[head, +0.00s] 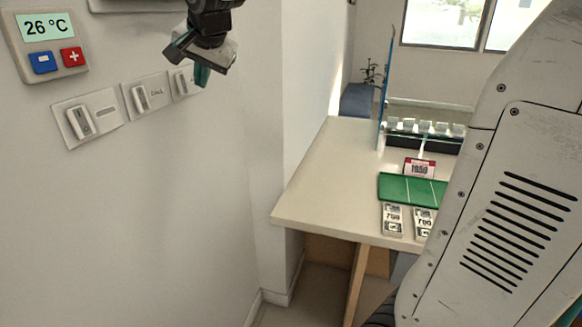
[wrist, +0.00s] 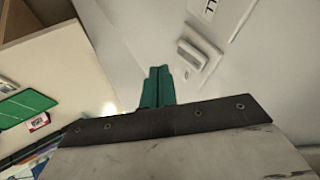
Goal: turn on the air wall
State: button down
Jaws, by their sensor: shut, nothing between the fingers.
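Three pale rocker switches are set in a row on the wall at the left. The left switch (head: 80,122) has a label too small to read. The middle switch (head: 141,97) is marked CALL. The right switch (head: 181,81) is partly hidden behind my gripper (head: 202,76), and its label cannot be seen. I cannot tell which one is for the air wall. My gripper is shut and empty, its green fingers pointing down, close to the right switch. In the wrist view the green fingertips (wrist: 157,72) are just left of a switch (wrist: 191,53), apparently apart from it.
A thermostat (head: 48,42) reading 26 °C, with blue and red buttons, is above the left switch. A counter (head: 330,170) at the right holds a green mat (head: 408,190), note bundles (head: 392,220) and a price-like sign (head: 419,168). A blue upright panel (head: 384,90) stands on it.

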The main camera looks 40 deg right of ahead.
jog(key=s+f+v, duration=0.1)
jog(key=v, duration=0.9)
jog(key=s+d+f+n+g, duration=0.2)
jog(key=s+f+n+g, duration=0.2)
jog(key=s+f, duration=1.3)
jog(key=shift+s+d+f+n+g, duration=0.2)
jog(key=shift+s+d+n+g, duration=0.15)
jog(key=shift+s+n, duration=1.3)
jog(key=shift+s, duration=0.1)
jog(key=s+f+n+g, duration=0.2)
jog(key=s+f, duration=0.4)
jog(key=s, duration=0.1)
jog(key=shift+s+f, duration=0.15)
jog(key=shift+f, duration=0.05)
